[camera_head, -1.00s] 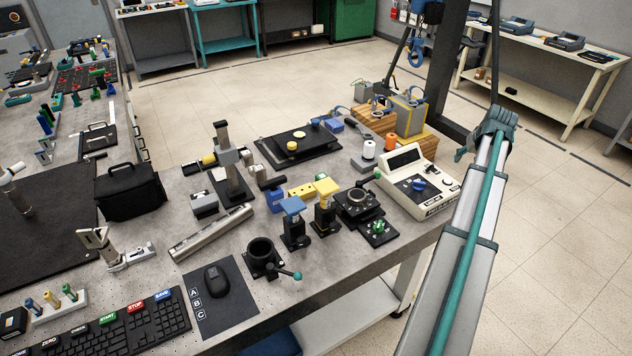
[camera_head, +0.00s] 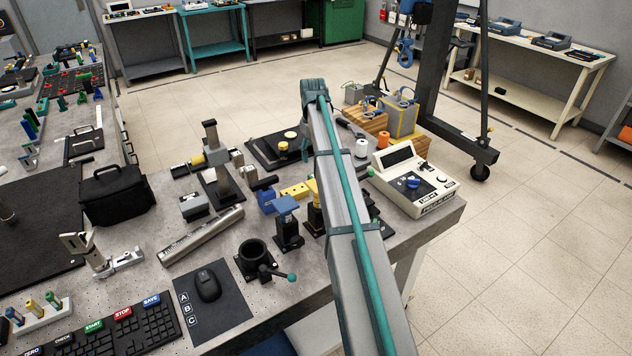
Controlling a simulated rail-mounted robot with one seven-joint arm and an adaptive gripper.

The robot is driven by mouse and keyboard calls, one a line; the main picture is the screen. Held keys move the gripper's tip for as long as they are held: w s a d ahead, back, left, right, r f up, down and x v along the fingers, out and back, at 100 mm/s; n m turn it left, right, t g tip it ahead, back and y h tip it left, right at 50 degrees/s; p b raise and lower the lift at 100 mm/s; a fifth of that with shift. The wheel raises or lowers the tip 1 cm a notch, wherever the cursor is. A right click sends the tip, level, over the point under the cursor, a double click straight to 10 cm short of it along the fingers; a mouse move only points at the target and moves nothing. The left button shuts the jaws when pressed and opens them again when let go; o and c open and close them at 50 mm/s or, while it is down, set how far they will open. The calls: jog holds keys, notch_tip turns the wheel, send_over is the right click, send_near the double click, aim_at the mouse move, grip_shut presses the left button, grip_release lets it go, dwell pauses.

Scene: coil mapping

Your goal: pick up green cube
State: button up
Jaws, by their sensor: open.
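No green cube can be made out clearly. My arm (camera_head: 345,205) reaches up from the bottom across the bench and covers part of its right half. My gripper is not visible; only the arm's teal upper joint (camera_head: 315,92) shows at its far end. A small green piece (camera_head: 370,172) shows beside the cream instrument, its shape too small to tell. The green pieces seen earlier behind the yellow block and on the small black stand are now hidden by my arm.
The cream instrument (camera_head: 433,199) stands right of my arm. A grey upright post (camera_head: 441,60) rises behind.

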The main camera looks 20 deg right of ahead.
aim_at(313, 175)
notch_tip(313, 175, down, 6)
jog(key=shift+r+p, duration=0.25)
jog(key=shift+p, duration=0.25)
jog(key=shift+s+d+f+p, duration=0.1)
jog(key=shift+f+p, duration=0.2)
jog(key=shift+f, duration=0.55)
jog(key=shift+s+a+f+p, duration=0.1)
jog(key=shift+f+p, duration=0.15)
jog(key=shift+f, duration=0.65)
jog(key=shift+s+d+f+p, duration=0.1)
jog(key=shift+f+p, duration=0.2)
jog(key=shift+f, duration=0.55)
jog(key=c, duration=0.9)
jog(key=shift+r, duration=0.1)
jog(key=shift+c, duration=0.2)
